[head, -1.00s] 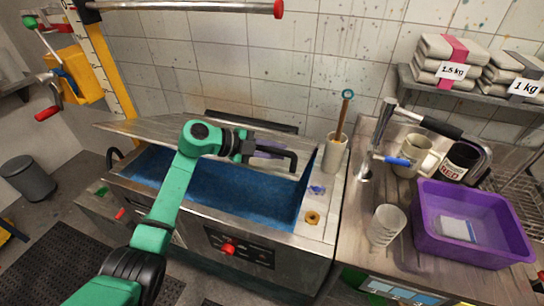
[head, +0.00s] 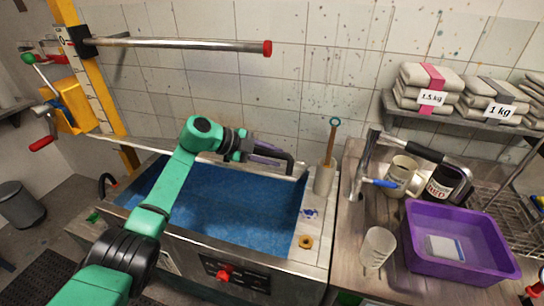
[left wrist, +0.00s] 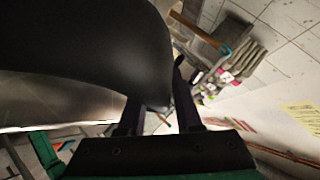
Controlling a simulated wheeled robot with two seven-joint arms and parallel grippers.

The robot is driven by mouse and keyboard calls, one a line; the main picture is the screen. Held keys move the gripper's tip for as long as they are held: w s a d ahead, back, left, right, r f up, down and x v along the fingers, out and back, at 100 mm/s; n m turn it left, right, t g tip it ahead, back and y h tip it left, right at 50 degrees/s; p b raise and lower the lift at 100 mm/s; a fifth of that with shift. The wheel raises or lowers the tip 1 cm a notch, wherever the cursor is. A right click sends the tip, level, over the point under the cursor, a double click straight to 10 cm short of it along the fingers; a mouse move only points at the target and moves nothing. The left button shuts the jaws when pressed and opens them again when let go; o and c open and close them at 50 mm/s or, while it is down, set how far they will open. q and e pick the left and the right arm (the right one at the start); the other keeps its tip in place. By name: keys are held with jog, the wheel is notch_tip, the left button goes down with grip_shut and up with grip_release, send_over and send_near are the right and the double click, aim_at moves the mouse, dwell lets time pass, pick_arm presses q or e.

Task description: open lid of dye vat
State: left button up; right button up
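The dye vat (head: 285,262) is a steel tank with a blue inside, in the middle of the head view. Its metal lid (head: 120,144) is raised and shows almost edge-on as a thin strip along the back of the opening. My left gripper (head: 242,147) is at the dark lid handle (head: 290,160) and appears shut on it. In the left wrist view, the fingers (left wrist: 158,112) sit either side of a large dark curved piece, with the grey metal lid (left wrist: 60,102) at left. The exact contact is hidden. My right gripper is out of view.
A white holder (head: 324,180) with a wooden-handled tool stands at the vat's right rear. The right counter holds a white cup (head: 376,248), mugs (head: 401,176) and a purple basin (head: 455,255). A metal rail (head: 190,43) juts out above the vat.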

pick_arm(q)
jog(key=shift+o, duration=0.6)
